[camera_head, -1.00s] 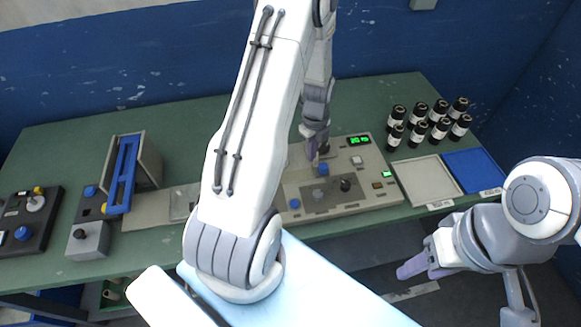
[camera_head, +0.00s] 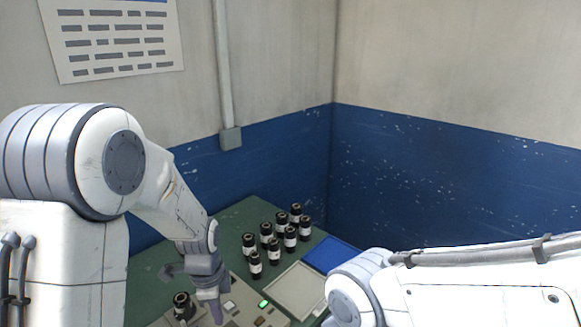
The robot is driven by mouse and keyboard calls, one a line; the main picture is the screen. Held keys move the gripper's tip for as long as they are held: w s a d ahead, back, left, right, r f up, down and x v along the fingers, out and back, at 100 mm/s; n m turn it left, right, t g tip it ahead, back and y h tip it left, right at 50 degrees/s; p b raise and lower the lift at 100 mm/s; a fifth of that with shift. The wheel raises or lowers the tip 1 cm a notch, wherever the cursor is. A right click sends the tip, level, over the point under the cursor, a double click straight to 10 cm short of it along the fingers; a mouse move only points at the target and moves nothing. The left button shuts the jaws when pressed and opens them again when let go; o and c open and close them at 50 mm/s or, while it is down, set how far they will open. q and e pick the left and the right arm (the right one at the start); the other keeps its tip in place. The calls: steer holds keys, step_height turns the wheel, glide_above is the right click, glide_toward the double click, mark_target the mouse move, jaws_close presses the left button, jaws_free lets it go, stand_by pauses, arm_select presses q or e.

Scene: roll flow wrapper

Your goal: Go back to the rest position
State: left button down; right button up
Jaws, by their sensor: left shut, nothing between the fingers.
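My left gripper (camera_head: 213,305) hangs at the bottom of the view over the grey control panel (camera_head: 240,299), pointing down. Its fingers are together with nothing between them. A black roll (camera_head: 182,305) stands just to its left, apart from it as far as I can see. My right arm crosses the lower right corner, and its gripper is out of the picture.
Several black rolls with white bands (camera_head: 274,252) stand in two rows on the green table (camera_head: 240,215). A white tray (camera_head: 297,287) and a blue tray (camera_head: 333,254) lie to their right. Walls (camera_head: 450,180) close the back and right side.

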arm_select(q)
steer(key=s+d+r+n, duration=0.3)
steer(key=s+d, duration=0.1)
steer(key=s, duration=0.2)
steer(key=s+d+r+n+b, duration=0.1)
steer(key=s+d+r+n, duration=0.1)
steer(key=s, duration=0.5)
steer(key=s+d+r+n, duration=0.3)
steer(key=s+d+r, duration=0.1)
steer(key=s+d, duration=0.2)
steer(key=shift+s+d+n+h, duration=0.15)
steer(key=shift+s+n+h, duration=0.2)
steer(key=shift+s, duration=0.4)
